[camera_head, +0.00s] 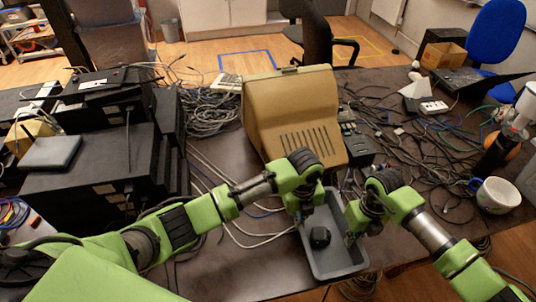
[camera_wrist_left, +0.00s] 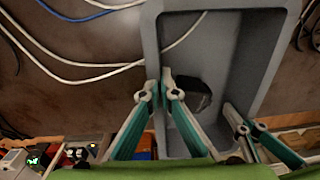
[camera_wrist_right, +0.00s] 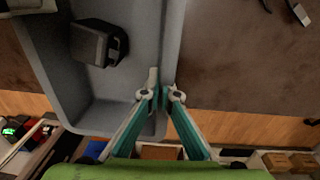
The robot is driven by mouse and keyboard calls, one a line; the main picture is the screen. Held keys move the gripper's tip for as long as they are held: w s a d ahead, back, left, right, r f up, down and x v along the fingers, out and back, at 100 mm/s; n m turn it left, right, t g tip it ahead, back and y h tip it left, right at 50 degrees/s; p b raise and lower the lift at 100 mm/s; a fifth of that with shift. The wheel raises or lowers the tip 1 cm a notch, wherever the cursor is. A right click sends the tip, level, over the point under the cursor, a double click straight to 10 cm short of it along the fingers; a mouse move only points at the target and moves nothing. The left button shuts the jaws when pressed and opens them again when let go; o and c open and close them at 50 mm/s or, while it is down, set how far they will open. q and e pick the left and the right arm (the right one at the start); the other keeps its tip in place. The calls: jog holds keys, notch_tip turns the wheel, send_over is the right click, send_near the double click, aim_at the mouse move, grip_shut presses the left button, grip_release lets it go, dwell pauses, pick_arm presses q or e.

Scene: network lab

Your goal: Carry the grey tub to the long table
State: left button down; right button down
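The grey tub (camera_head: 352,262) is at the front edge of the dark table (camera_head: 262,268), its near end reaching past that edge. A small black block-shaped object (camera_head: 319,237) lies inside it. My left gripper (camera_head: 302,216) is at the tub's left wall; in the left wrist view its fingers (camera_wrist_left: 160,84) close on either side of that wall. My right gripper (camera_head: 350,238) is at the opposite wall; in the right wrist view its fingers (camera_wrist_right: 161,84) pinch that wall. Whether the tub's bottom touches the table cannot be told.
A beige old terminal (camera_head: 290,115) stands just behind the tub. Black equipment stacks (camera_head: 90,170) fill the left. Cables and a white mug (camera_head: 495,195) are on the right. A blue chair (camera_head: 497,45) and open wooden floor (camera_head: 225,50) lie beyond the table.

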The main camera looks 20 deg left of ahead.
pick_arm(q)
jog(key=c, duration=2.8)
grip_release()
jog(key=shift+a+f, duration=0.1)
jog(key=shift+f, duration=0.25)
pick_arm(e)
jog(key=c, duration=2.8)
grip_release()
jog(key=shift+d+f, duration=0.1)
jog(key=shift+f, duration=0.25)
pick_arm(q)
jog(key=o, duration=0.5)
jog(key=shift+r, duration=0.15)
pick_arm(e)
jog(key=o, duration=0.5)
jog(key=shift+r, duration=0.15)
jog(key=shift+r, duration=0.2)
pick_arm(q)
jog(key=r, duration=1.2)
jog(key=shift+s+a, duration=0.2)
pick_arm(e)
jog(key=r, duration=1.1)
jog(key=shift+w+d+r, duration=0.15)
jog(key=shift+d+r, duration=0.05)
jog(key=shift+r, duration=0.1)
